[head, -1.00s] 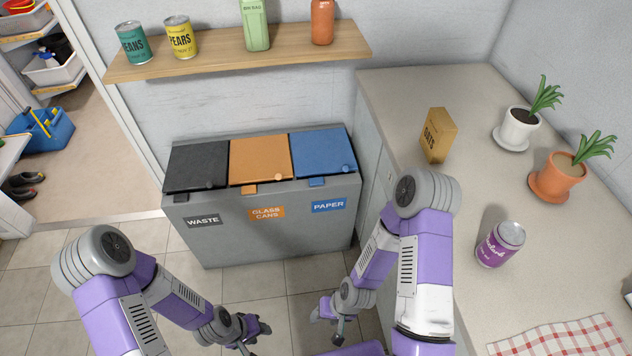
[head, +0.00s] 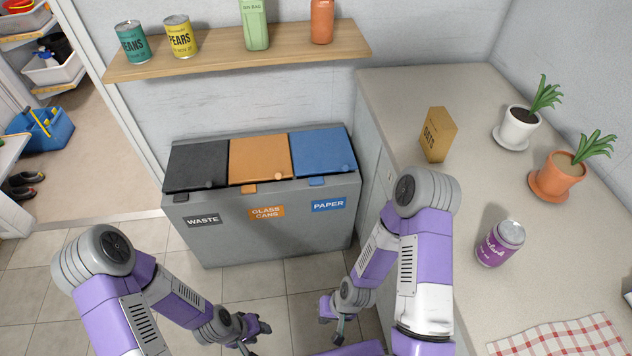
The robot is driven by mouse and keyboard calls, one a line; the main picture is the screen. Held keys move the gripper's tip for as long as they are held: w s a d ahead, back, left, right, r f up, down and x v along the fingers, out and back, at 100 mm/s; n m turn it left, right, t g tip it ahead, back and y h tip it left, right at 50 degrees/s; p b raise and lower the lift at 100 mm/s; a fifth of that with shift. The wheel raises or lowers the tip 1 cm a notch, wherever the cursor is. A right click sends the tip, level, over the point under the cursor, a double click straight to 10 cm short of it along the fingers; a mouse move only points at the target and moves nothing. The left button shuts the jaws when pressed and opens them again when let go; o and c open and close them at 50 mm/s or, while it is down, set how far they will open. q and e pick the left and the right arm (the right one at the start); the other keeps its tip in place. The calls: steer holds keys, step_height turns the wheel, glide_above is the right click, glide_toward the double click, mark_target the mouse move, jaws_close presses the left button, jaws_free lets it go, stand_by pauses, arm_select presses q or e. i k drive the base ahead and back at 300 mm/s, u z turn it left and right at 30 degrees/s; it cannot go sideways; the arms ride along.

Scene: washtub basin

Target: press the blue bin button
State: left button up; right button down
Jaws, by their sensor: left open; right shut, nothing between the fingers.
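The blue bin lid (head: 321,152) is shut at the right end of a grey three-part bin unit (head: 283,238), above a label reading PAPER (head: 329,205). A small round blue button (head: 347,168) sits near the lid's front right corner. A blue tab (head: 316,181) sticks out at the lid's front edge. My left gripper (head: 252,343) is open and empty, low in front of the bins. My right gripper (head: 339,339) is shut and empty, below and in front of the blue bin, well apart from it.
Black (head: 197,165) and orange (head: 259,158) lids, both shut, lie left of the blue one. A counter (head: 455,205) with an oats box (head: 437,134), a purple can (head: 500,243) and plants stands right. Floor before the bins is clear.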

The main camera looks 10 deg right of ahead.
mark_target(317, 180)
steer(key=u, duration=0.55)
steer(key=i, duration=1.4)
steer(key=z, duration=0.85)
